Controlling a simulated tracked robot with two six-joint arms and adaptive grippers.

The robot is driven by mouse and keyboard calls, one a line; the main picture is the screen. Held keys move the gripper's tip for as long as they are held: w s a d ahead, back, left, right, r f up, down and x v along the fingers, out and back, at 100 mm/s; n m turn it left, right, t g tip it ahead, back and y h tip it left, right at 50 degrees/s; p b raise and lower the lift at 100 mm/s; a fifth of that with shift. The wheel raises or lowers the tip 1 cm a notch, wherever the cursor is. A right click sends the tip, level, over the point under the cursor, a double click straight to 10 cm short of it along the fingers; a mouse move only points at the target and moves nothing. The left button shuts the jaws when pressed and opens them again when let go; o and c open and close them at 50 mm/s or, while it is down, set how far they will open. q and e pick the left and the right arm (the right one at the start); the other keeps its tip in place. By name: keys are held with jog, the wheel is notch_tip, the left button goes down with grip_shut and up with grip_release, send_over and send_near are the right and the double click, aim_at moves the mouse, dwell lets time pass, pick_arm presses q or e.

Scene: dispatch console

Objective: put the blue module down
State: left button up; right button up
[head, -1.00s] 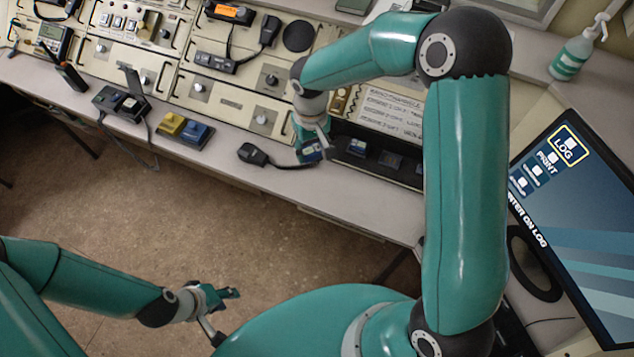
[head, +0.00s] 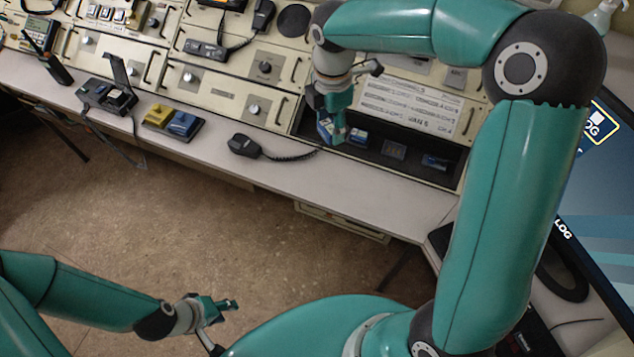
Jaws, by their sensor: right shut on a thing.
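The blue module (head: 326,131) is in my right gripper (head: 332,132), which is shut on it. The module has a pale label and hangs tilted at the left end of a dark recessed tray (head: 412,171) in the console front. The gripper partly hides it, and I cannot tell whether it touches the tray. My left gripper (head: 226,304) hangs over the floor at lower left, away from the console. Its fingers are too small to tell whether they are open.
Several small modules sit in the tray, one blue and white (head: 357,137) just right of the held one. A black hand microphone (head: 243,146) with a coiled cord lies left of it. Yellow and blue blocks (head: 172,122) are farther left. A monitor (head: 600,190) stands at right.

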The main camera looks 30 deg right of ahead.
aim_at(335, 184)
jog(key=n, duration=0.2)
jog(key=s+n+b, duration=0.1)
jog(key=n, duration=0.1)
jog(key=d+n+b, duration=0.1)
jog(key=n, duration=0.1)
jog(key=shift+s+d+r, duration=0.1)
jog(key=shift+s+r, duration=0.1)
jog(key=shift+n+b, duration=0.3)
jog(key=shift+n, duration=0.2)
jog(key=shift+s+f, duration=0.1)
jog(key=shift+f, duration=0.25)
notch_tip(335, 184, down, 19)
jog(key=shift+b, duration=0.35)
jog(key=shift+f, duration=0.15)
jog(key=o, duration=1.2)
